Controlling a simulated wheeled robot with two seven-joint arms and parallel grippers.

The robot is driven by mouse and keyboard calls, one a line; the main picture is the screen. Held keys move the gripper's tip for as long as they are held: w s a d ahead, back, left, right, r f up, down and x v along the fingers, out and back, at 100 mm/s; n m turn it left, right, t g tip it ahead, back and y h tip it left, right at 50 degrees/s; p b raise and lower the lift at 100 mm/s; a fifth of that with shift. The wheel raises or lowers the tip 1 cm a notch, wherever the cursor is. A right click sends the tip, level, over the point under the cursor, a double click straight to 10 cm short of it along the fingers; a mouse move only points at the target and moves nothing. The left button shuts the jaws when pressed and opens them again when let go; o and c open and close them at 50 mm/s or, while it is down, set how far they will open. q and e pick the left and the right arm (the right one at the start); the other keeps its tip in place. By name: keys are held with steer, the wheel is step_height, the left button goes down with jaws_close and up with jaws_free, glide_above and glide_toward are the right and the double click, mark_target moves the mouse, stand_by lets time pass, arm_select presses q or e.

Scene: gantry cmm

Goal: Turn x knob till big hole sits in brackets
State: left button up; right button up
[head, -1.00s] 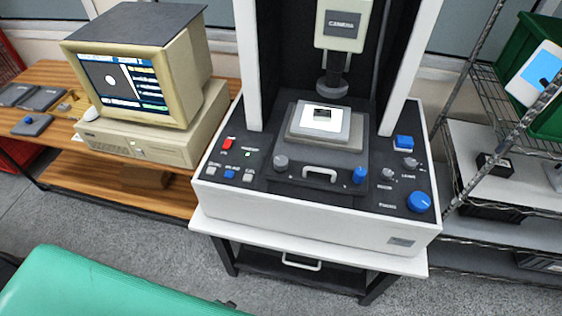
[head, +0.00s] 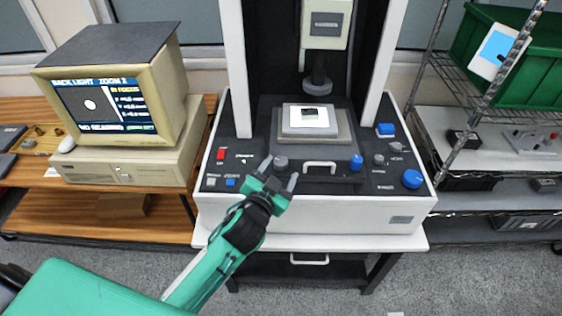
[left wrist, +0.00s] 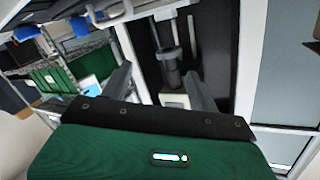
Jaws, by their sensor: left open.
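The measuring machine's stage (head: 335,133) carries a bright white plate (head: 308,121) with a small dark patch. A grey knob (head: 281,163) is at the stage's front left and a blue knob (head: 357,162) at its front right; I cannot read which is x. My left gripper (head: 279,174) is open, its fingers around or just above the grey knob; contact is unclear. In the left wrist view its two fingers (left wrist: 162,85) are apart with nothing held. The monitor (head: 105,104) shows a white round hole on black; brackets are too small to make out. My right gripper is out of view.
The camera column (head: 325,25) stands above the stage. A white handle (head: 320,166) is right of the gripper. The panel's right side has a big blue knob (head: 412,179) and smaller grey ones. A wire shelf with a green crate (head: 520,55) stands at right.

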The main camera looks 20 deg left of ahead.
arm_select(q)
steer(key=w+d+r+m+h, duration=0.3)
steer(key=d+r+m+h, duration=1)
steer(key=d+m+h, duration=0.1)
steer(key=s+d+m+g+h, duration=0.1)
steer(key=d+m+g+h, duration=0.35)
steer(key=m+g, duration=0.4)
steer(key=m+g+y, duration=0.7)
steer(key=g+y, duration=0.1)
steer(key=y, duration=1.2)
glide_above(281, 161)
step_height(281, 161, down, 7)
step_height(281, 161, down, 12)
steer(key=p, duration=0.4)
steer(key=shift+p, duration=0.4)
steer(key=shift+a+f, duration=0.1)
steer(key=shift+f, duration=0.6)
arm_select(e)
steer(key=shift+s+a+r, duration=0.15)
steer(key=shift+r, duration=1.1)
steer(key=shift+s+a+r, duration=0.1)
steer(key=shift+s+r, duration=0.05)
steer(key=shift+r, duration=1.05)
arm_select(q)
steer(key=c, duration=1)
